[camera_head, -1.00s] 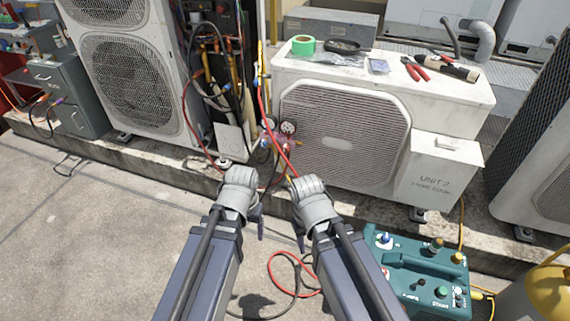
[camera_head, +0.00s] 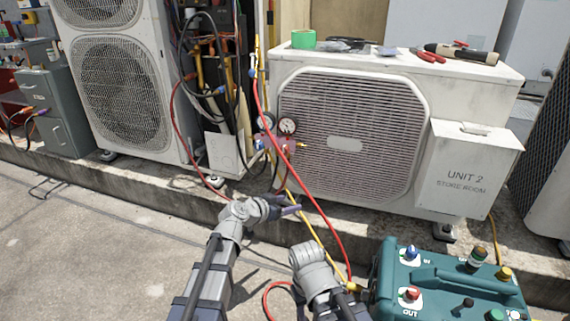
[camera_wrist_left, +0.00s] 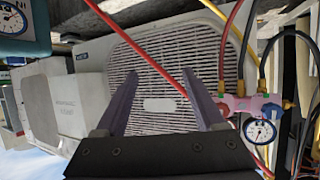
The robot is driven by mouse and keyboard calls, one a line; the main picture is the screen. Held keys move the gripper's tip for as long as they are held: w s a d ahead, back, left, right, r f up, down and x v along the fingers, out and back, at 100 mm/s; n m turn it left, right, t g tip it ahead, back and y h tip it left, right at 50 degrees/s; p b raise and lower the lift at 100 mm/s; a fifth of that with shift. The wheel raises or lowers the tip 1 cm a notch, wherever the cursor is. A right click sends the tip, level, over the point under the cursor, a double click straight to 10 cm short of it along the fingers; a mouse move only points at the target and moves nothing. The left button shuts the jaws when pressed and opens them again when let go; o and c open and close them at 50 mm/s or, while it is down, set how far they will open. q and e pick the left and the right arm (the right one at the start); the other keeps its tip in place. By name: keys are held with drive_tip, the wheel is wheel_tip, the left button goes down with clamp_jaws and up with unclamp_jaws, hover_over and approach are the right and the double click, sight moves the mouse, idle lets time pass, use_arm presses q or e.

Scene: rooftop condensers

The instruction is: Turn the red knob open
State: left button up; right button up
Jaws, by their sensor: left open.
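A red knob (camera_head: 411,293) sits on the teal machine (camera_head: 440,262) at the lower right in the head view, beside the label OUT. A pink gauge manifold (camera_head: 278,144) with two dials hangs left of the condenser grille; a small red part (camera_head: 301,146) shows at its right end. It also shows in the left wrist view (camera_wrist_left: 250,104), to the right of my fingers. My left gripper (camera_head: 288,211) is open and empty, apart from the manifold and below it in the head view. My right gripper (camera_head: 313,268) is left of the teal machine; its fingers are hidden.
Red and yellow hoses (camera_head: 322,215) cross between my left gripper and the condenser (camera_head: 475,100). The condenser stands on a concrete kerb (camera_head: 170,185). A box marked UNIT 2 (camera_head: 468,170) is fixed to its right. The ground at the left is mostly clear.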

sight(284, 150)
use_arm(q)
drive_tip(key=w+a+r+n+t+y, duration=0.2)
drive_tip(key=w+a+r+t+y, duration=0.1)
drive_tip(key=w+r+t, duration=0.55)
drive_tip(key=shift+m+g, duration=0.3)
drive_tip(key=shift+g, duration=0.45)
drive_tip(key=shift+a+x, duration=0.15)
drive_tip(key=shift+x, duration=1.6)
drive_tip(key=shift+a+x, duration=0.15)
drive_tip(key=shift+x, duration=1.55)
drive_tip(key=shift+a+x, duration=0.15)
drive_tip(key=shift+x, duration=1.6)
drive_tip(key=shift+w+r, duration=0.1)
drive_tip(key=shift+w, duration=0.05)
drive_tip(key=shift+c, duration=0.4)
clamp_jaws()
